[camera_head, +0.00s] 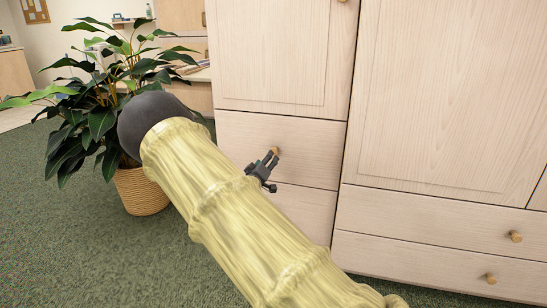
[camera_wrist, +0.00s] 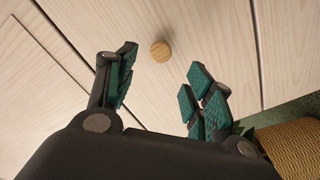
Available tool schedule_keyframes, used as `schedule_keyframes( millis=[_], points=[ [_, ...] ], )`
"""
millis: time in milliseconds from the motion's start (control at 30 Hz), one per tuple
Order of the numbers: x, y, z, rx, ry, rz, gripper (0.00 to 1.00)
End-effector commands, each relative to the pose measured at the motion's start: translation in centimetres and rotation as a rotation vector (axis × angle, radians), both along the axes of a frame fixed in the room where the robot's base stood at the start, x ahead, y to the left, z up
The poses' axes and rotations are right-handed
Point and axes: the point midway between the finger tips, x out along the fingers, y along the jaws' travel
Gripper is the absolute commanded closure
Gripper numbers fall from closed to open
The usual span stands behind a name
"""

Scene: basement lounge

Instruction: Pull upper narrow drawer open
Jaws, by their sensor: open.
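The upper narrow drawer (camera_head: 238,130) is a pale wood front in the left column of the cabinet, below a door. It looks shut, flush with its neighbours. Its round wooden knob (camera_head: 276,151) is right by the tips of my gripper (camera_head: 268,161). In the wrist view, the knob (camera_wrist: 160,51) shows beyond the gap between the open fingers of my gripper (camera_wrist: 161,72), and the fingers do not appear closed on it. My arm hides part of the cabinet's lower left in the head view.
A lower narrow drawer (camera_head: 308,207) sits directly below. Wider drawers with knobs (camera_head: 515,236) are at right. A leafy plant in a wicker pot (camera_head: 138,190) stands left of the cabinet; the pot (camera_wrist: 290,145) also shows in the wrist view. Green carpet (camera_head: 80,250) is clear at front left.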

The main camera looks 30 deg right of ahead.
Motion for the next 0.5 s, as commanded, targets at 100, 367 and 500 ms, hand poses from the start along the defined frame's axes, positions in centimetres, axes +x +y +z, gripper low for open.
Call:
schedule_keyframes(
  millis=[100,367,500],
  points=[
    [1.0,-1.3,-0.3,0.001,0.001,-0.001,0.48],
    [3.7,-4.6,-0.4,0.002,0.0,-0.001,0.48],
    [5.0,-6.0,-0.4,0.001,0.0,-0.001,0.48]
  ],
)
